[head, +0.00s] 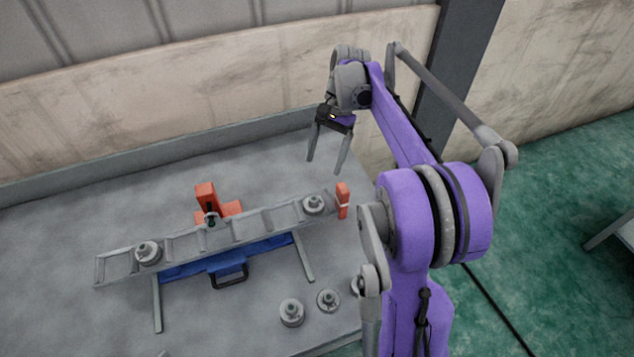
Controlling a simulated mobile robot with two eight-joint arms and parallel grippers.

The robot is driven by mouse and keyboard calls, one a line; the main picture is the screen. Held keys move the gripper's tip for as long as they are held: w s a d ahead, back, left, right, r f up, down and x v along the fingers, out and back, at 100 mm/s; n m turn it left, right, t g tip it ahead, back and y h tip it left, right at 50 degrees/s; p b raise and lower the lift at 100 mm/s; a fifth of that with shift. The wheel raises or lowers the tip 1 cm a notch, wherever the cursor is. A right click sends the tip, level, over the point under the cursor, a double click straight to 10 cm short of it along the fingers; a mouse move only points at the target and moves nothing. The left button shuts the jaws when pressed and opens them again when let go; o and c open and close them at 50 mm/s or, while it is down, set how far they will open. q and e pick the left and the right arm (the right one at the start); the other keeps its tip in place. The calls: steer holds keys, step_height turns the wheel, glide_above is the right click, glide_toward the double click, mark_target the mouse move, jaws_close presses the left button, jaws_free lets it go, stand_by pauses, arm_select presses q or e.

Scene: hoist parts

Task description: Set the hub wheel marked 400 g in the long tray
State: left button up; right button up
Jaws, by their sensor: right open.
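The long tray (185,246) is a grey, ladder-like beam with open compartments, slanting across the table. One grey hub wheel (148,253) sits in its left part and another hub wheel (313,204) near its right end. Two more hub wheels, one (292,313) and a smaller-looking one (328,301), stand on the table in front. Another hub wheel (356,286) is partly hidden by my right arm. No weight mark is readable on any wheel. My right gripper (325,164) is open and empty, raised beyond the tray's right end, fingers pointing down. My left gripper is not in view.
A blue frame (215,258) with a black handle (231,278) and grey legs lies beneath the tray. An orange block (206,196) stands behind its middle, and an orange piece (342,201) at its right end. The table's back left is clear; a wall runs behind.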

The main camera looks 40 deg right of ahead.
steer(key=s+a+f+n+t+h, duration=0.2)
steer(key=s+a+f+n+t, duration=0.1)
steer(key=s+a+n, duration=0.4)
steer(key=s+a+f+n+t+h, duration=0.2)
steer(key=s+a+f+n+t, duration=0.2)
steer(key=a, duration=0.8)
steer(key=s+f+n, duration=0.2)
steer(key=s+n, duration=0.1)
steer(key=shift+s, duration=0.25)
steer(key=shift+a, duration=0.1)
